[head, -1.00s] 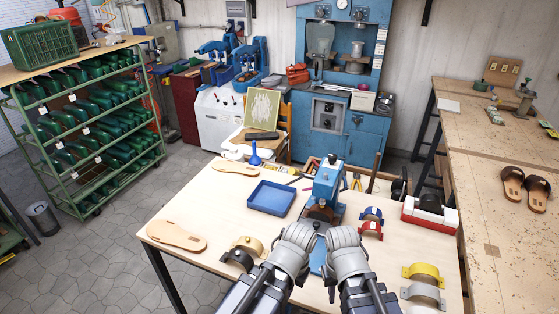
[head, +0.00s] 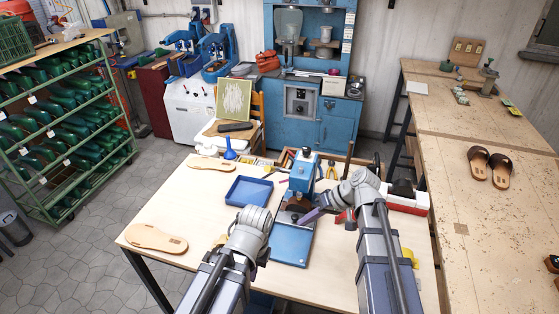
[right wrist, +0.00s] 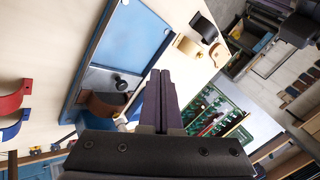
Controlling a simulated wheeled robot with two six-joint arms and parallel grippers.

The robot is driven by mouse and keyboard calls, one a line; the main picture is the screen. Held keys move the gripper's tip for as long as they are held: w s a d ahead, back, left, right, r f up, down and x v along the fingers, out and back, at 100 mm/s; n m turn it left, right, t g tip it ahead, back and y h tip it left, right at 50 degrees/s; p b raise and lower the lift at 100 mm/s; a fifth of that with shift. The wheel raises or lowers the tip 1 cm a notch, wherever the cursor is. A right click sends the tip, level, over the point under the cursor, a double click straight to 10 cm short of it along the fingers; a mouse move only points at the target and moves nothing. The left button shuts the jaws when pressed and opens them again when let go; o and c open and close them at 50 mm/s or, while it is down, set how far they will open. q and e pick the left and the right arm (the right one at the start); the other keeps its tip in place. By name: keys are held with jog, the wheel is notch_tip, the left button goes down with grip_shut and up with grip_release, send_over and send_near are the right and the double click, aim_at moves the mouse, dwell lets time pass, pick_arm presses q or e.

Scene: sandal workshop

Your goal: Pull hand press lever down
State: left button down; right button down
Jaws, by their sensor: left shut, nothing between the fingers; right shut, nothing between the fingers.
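The blue hand press (head: 303,172) stands on its blue base plate (head: 292,246) on the light wooden table. A dark upright bar (head: 348,160) shows right of the press; I cannot tell whether it is the lever. My right gripper (head: 304,220) is shut and empty, its dark purple fingers reaching left close to the press's lower front. I cannot tell whether they touch it. In the right wrist view the shut fingers (right wrist: 161,78) show beside the base plate (right wrist: 118,45), near a brown curved piece (right wrist: 100,104). My left gripper (head: 252,222) is left of the base plate, its fingertips hidden.
A blue tray (head: 249,191) and a tan sole (head: 156,239) lie to the left. Red and blue curved pieces (right wrist: 13,97) lie on the table in the right wrist view. A red and white box (head: 408,200) stands right of my right wrist. A side bench (head: 490,220) holds sandals.

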jog(key=w+d+r+n+t+y, duration=0.35)
jog(key=w+r+y, duration=0.65)
jog(key=r, duration=0.6)
jog(key=w+a+f+b, duration=0.1)
jog(key=a+f+b, duration=0.2)
jog(key=a, duration=0.8)
jog(key=shift+w+h, duration=0.3)
jog(key=shift+f+n, duration=0.15)
jog(key=shift+n, duration=0.1)
